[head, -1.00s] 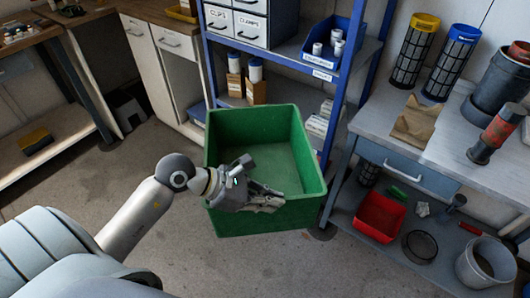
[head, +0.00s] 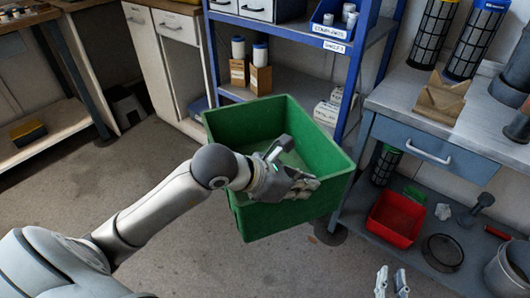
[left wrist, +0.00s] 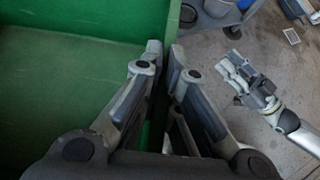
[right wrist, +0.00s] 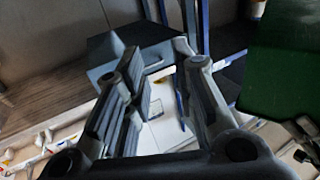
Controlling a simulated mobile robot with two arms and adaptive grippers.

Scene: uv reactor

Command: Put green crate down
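The green crate (head: 290,222) is an empty-looking open box in front of the blue shelf in the head view, slightly tilted. My left gripper (head: 303,184) is shut on its near wall; in the left wrist view the fingers (left wrist: 163,52) close around the crate's rim, with the green inside (left wrist: 70,75) to the left. The crate appears to hang above the floor; its underside is hidden. My right gripper (head: 391,282) is at the bottom right of the head view, open and empty, apart from the crate. The crate also shows in the right wrist view (right wrist: 285,70).
The blue shelf (head: 300,98) stands behind the crate, with boxes and bottles on it. A grey workbench (head: 440,115) at right has a red bin (head: 395,218) on its lower shelf. Open floor (head: 100,190) lies at left.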

